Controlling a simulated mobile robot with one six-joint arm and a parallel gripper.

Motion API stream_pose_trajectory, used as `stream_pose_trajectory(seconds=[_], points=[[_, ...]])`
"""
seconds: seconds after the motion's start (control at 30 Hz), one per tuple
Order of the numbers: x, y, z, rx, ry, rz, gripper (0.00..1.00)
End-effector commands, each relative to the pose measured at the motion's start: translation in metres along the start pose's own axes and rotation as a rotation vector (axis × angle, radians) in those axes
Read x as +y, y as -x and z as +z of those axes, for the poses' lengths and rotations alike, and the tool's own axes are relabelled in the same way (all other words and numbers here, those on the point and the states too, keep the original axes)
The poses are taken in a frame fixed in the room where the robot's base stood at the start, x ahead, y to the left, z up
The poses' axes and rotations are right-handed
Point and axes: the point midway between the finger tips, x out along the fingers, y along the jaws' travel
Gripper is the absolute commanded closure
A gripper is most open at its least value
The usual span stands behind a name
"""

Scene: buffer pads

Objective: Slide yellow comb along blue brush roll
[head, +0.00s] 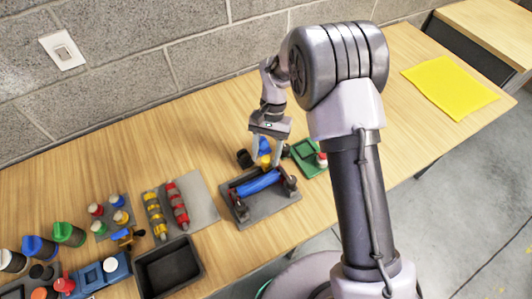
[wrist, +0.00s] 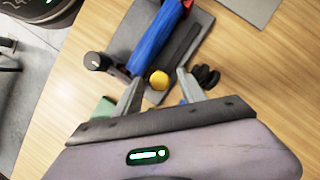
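The blue brush roll (head: 258,183) lies in a dark grey stand (head: 244,216) on the table. It also shows in the wrist view (wrist: 155,38), running away from my gripper. A round yellow piece (wrist: 159,80) sits near the roll's close end, also visible in the head view (head: 264,161). It appears to be the yellow comb's handle; I cannot make out any teeth. My gripper (head: 266,158) is lowered over this end of the stand. In the wrist view its fingers (wrist: 160,80) are apart, one on each side of the yellow piece, with gaps showing.
A dark knob (wrist: 95,60) and a black lobed knob (wrist: 207,75) flank the fingers. A green tray (head: 307,157) stands right of the stand. Yellow and red rolls (head: 177,203) lie on a grey mat to the left. A black bin (head: 168,268) is front left.

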Motion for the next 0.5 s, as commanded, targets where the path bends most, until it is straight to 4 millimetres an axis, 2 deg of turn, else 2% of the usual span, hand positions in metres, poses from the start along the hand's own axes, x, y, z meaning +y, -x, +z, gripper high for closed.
stream_pose_trajectory(seconds=[0.17, 0.27, 0.37, 0.5], points=[[0.000, 0.004, 0.000, 0.000, 0.000, 0.000, 0.52], [0.000, 0.018, 0.001, 0.001, -0.001, -0.001, 0.52], [0.000, 0.045, 0.001, 0.003, 0.000, -0.001, 0.52], [0.000, 0.093, 0.002, 0.003, 0.000, -0.002, 0.52]])
